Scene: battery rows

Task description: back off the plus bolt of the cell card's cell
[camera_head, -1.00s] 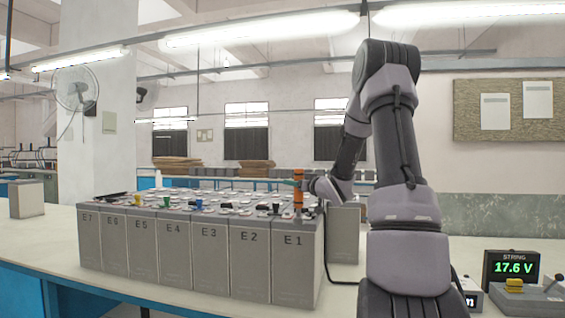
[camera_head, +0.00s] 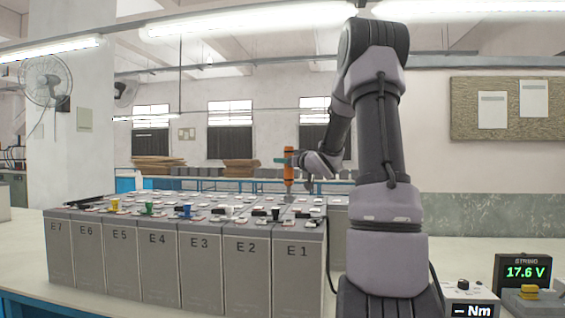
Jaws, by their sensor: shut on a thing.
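A block of grey battery cells (camera_head: 197,265) stands on the bench, with its front row labelled E1 to E7. Bolts, links and coloured caps sit on the cell tops and are too small to tell plus from minus. My gripper (camera_head: 291,162) is shut on an orange driver-like tool (camera_head: 288,172), held upright above the cells towards the back right. Its tip is near the cell tops, but I cannot tell whether it touches one. I cannot make out the cell card.
A string meter (camera_head: 522,272) reading 17.6 V and a box marked Nm (camera_head: 466,302) stand at the right. A dark cable hangs beside the E1 cell. Bench to the left of the cells is clear.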

